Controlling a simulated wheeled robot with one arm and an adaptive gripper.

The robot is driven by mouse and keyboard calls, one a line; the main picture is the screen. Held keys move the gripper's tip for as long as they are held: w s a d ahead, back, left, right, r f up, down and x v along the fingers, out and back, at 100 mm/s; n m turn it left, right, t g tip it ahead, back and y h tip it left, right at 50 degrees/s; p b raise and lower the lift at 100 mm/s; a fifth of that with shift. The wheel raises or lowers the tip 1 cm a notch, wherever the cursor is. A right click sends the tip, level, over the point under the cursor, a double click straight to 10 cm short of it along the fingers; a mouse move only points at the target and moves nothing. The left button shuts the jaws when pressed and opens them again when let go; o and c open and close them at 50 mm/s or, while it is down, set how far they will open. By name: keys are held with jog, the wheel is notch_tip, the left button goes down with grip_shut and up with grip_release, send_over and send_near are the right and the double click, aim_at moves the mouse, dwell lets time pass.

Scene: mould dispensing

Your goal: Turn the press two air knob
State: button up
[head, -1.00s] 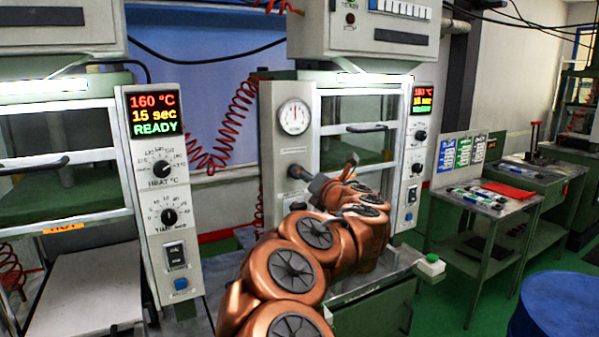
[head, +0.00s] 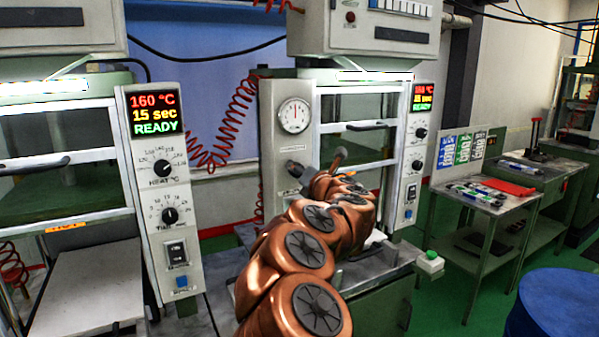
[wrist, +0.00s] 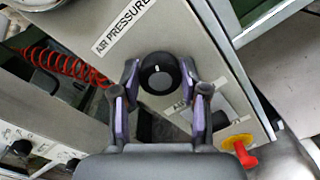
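The black round air knob (wrist: 160,72) sits on the press's grey panel below the tilted "AIR PRESSURE" label (wrist: 122,28) in the wrist view. A white mark on it points up in that picture, at a slant to the label. My gripper (wrist: 160,80) has one finger on each side of the knob, close against it; a thin gap may show at the left finger. In the head view the knob (head: 294,168) shows at the left of my gripper (head: 308,178), below the pressure gauge (head: 294,115) of the second press (head: 270,140).
A red-handled valve or switch on a yellow base (wrist: 240,148) is at the lower right of the wrist view. A coiled red hose (wrist: 70,65) hangs at the left. The first press's control panel (head: 165,200) stands left of my arm. A side table (head: 490,205) stands at right.

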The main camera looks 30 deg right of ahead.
jog(key=c, duration=0.6)
jog(key=shift+m, duration=0.4)
jog(key=m+p, duration=0.2)
jog(key=m, duration=0.2)
jog(key=shift+r+m+p, duration=0.1)
jog(key=shift+m+p, duration=0.2)
jog(key=shift+p, duration=0.1)
jog(key=m+p, duration=0.3)
jog(key=m, duration=0.3)
jog(key=o, duration=1.2)
jog(key=shift+f, duration=0.2)
jog(key=shift+c, duration=0.2)
